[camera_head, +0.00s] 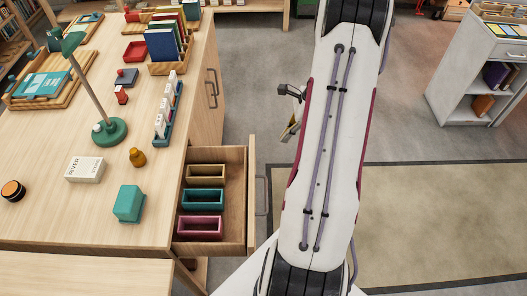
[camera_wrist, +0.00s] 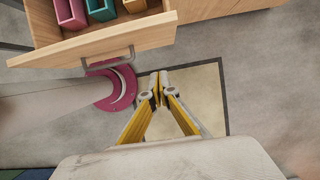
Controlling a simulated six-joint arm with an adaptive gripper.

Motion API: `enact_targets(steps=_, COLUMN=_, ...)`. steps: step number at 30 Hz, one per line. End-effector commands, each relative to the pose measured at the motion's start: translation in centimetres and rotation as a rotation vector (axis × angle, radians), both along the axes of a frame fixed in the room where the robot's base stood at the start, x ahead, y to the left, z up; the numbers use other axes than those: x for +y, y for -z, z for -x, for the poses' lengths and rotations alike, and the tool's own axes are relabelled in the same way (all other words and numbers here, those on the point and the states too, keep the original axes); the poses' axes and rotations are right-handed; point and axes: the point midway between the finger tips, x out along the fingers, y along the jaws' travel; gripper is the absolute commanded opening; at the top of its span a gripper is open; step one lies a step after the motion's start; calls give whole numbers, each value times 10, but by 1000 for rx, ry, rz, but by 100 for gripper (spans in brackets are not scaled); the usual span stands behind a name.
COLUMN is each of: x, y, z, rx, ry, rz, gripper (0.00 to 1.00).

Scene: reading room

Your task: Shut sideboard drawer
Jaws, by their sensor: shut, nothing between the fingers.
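The sideboard (camera_head: 150,60) has a wooden drawer (camera_head: 252,205) pulled open toward the right in the head view. The drawer front carries a grey bar handle (camera_head: 262,195). Inside lie a tan bin (camera_head: 206,171), a teal bin (camera_head: 203,193) and a magenta bin (camera_head: 201,219). In the wrist view the open drawer (camera_wrist: 95,43) is at the upper left, its handle (camera_wrist: 108,59) below the front's edge. In the head view my gripper (camera_head: 290,128) is partly hidden by my arm.
The sideboard top holds a green lamp (camera_head: 108,130), a white box (camera_head: 84,169), a teal block (camera_head: 129,203), a brown bottle (camera_head: 137,157) and books (camera_head: 163,45). A grey shelf unit (camera_head: 480,65) stands at the right. Floor and rug (camera_head: 440,220) are clear.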

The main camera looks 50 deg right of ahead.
Motion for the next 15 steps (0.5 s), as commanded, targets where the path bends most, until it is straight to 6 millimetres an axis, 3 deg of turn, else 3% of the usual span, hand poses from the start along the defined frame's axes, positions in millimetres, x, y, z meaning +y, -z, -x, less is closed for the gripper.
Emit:
enact_targets(steps=8, x=3, y=9, z=-2, rx=0, ry=-1, rz=-1, gripper=0)
enact_targets(steps=15, x=10, y=31, z=-9, rx=1, ry=-2, rz=-2, gripper=0)
